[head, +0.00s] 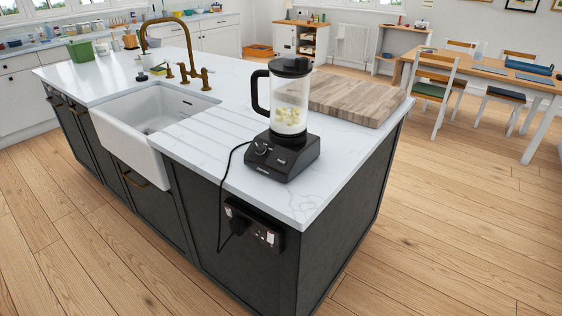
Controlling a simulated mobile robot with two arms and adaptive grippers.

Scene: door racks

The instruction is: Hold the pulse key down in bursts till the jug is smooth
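A blender stands upright on the near right part of the white island worktop. Its clear jug (290,104) has a black lid (290,67) and a black handle on the left side. Pale yellowish chunks (288,116) sit in the lower part of the jug, with whitish stuff around them. The black base (283,156) has a knob and small controls on its front face. The pulse key is too small to make out among them. Neither of my grippers shows in the head view.
A black cord runs from the blender to a socket (254,225) on the island's side. A wooden board (352,97) lies right behind the blender. A white sink (133,130) with a brass tap (168,42) is at left. The floor (450,220) at right is clear.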

